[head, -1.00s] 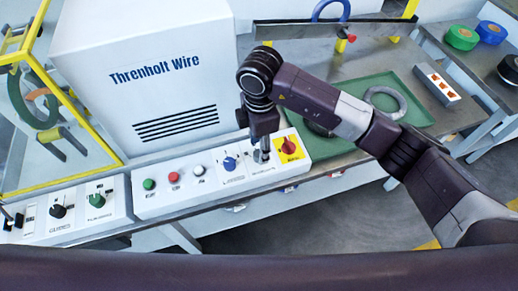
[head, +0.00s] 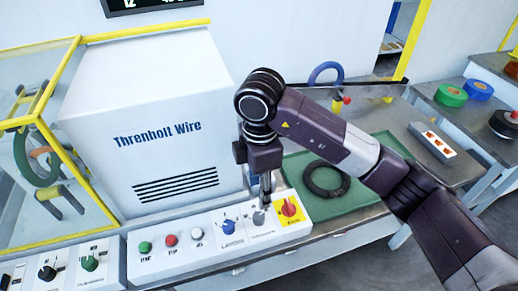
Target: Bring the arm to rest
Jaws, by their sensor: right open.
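My right arm comes in from the right and its dark gripper (head: 265,192) points down over the right end of the white control panel (head: 180,262). Its jaws are open and hold nothing that I can see. The fingertips are just above or beside a grey selector knob (head: 258,217); I cannot tell if they touch it. A red rotary switch (head: 288,208) on a yellow plate is just to the right, and a blue knob (head: 229,226) to the left. My left gripper is not in view.
The white "Threnholt Wire" cabinet (head: 155,100) stands behind the panel, close to the gripper. A yellow-framed guard (head: 75,142) is at the left. A green tray (head: 345,200) with a dark ring (head: 326,178) lies under my forearm. Tape rolls (head: 451,95) are at the far right.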

